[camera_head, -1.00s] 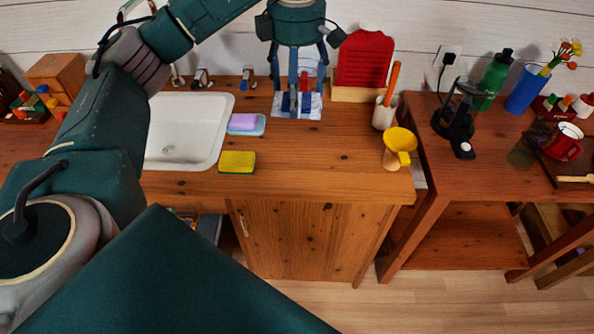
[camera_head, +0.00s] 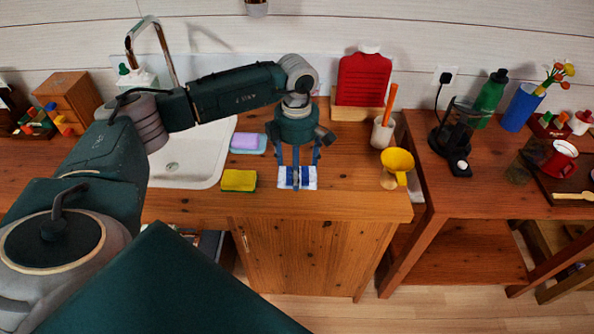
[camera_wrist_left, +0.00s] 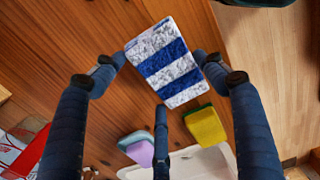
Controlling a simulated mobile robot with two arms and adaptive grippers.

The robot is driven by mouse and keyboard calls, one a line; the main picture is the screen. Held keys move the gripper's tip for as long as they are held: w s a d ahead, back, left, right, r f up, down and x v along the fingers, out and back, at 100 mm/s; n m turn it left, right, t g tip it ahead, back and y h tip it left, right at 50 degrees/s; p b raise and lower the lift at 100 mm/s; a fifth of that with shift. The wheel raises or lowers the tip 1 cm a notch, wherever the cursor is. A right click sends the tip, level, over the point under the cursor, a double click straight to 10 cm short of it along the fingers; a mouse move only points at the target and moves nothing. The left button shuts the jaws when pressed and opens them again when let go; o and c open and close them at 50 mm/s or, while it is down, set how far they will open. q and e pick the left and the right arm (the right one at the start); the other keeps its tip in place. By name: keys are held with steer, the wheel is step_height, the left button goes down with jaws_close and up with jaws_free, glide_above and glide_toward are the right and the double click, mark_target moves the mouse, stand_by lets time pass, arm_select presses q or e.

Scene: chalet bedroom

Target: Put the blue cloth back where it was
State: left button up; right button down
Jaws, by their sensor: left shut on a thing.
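The blue cloth (camera_head: 308,180), striped blue and white, is a flat rectangle at my left gripper (camera_head: 297,172), above or on the wooden counter near its front edge. My left gripper points down with its three fingers around the cloth and is shut on it. In the left wrist view the cloth (camera_wrist_left: 163,60) shows flat between the fingers, over the wood. I cannot tell whether it touches the counter. My right gripper is not in view.
A yellow sponge (camera_head: 239,180) lies left of the cloth, with a purple soap on a blue dish (camera_head: 246,150) behind it. The white sink (camera_head: 190,165) is further left. A yellow funnel (camera_head: 397,166) and a white utensil cup (camera_head: 382,132) stand right. The counter behind the cloth is partly hidden.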

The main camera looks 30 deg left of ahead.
arm_select(q)
step_height(320, 180, down, 3)
steer(key=shift+r, duration=0.2)
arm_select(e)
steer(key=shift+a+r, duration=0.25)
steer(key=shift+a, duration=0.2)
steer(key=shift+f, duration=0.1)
arm_select(q)
steer(key=o, duration=0.6)
steer(key=shift+f, duration=0.15)
steer(key=o, duration=0.4)
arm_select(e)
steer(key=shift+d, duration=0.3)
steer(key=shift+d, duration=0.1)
